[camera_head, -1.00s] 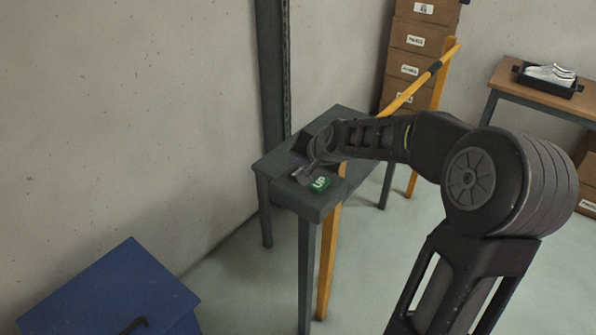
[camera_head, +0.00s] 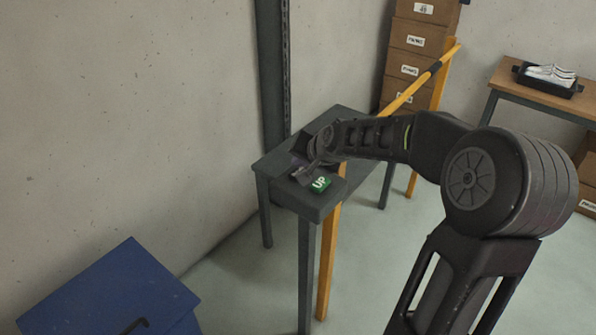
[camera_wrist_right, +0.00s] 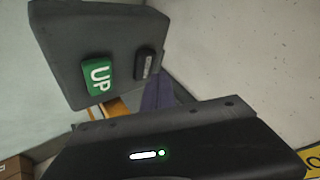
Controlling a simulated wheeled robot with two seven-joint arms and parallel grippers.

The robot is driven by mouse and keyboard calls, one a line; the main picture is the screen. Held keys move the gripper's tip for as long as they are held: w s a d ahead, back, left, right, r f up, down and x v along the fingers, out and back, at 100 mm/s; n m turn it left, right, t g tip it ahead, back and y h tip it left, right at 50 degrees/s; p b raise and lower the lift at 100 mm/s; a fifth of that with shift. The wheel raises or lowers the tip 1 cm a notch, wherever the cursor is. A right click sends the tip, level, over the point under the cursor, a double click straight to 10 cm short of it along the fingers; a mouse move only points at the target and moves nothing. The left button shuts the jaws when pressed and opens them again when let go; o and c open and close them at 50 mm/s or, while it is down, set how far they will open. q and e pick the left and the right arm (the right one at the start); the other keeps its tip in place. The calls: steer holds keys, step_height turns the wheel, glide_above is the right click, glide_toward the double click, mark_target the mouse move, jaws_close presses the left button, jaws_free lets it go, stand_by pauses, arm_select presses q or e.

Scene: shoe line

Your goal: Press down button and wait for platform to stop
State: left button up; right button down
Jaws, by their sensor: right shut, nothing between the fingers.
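A dark grey control box stands on a grey stand (camera_head: 262,170) by the wall. A green button marked UP (camera_head: 320,184) is on top of the box, and it also shows in the right wrist view (camera_wrist_right: 97,77). Beside it in that view is a dark raised button (camera_wrist_right: 146,63) with a pale label that I cannot read. My left gripper is not in view.
A yellow rail (camera_head: 420,80) rises behind the stand. Stacked brown boxes (camera_head: 412,35) stand at the back. A wooden table (camera_head: 503,78) with a black tray of white shoes is at the right. A blue box (camera_head: 105,290) is at the lower left.

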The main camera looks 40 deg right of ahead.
steer(key=shift+f+b, duration=0.4)
steer(key=shift+f, duration=0.05)
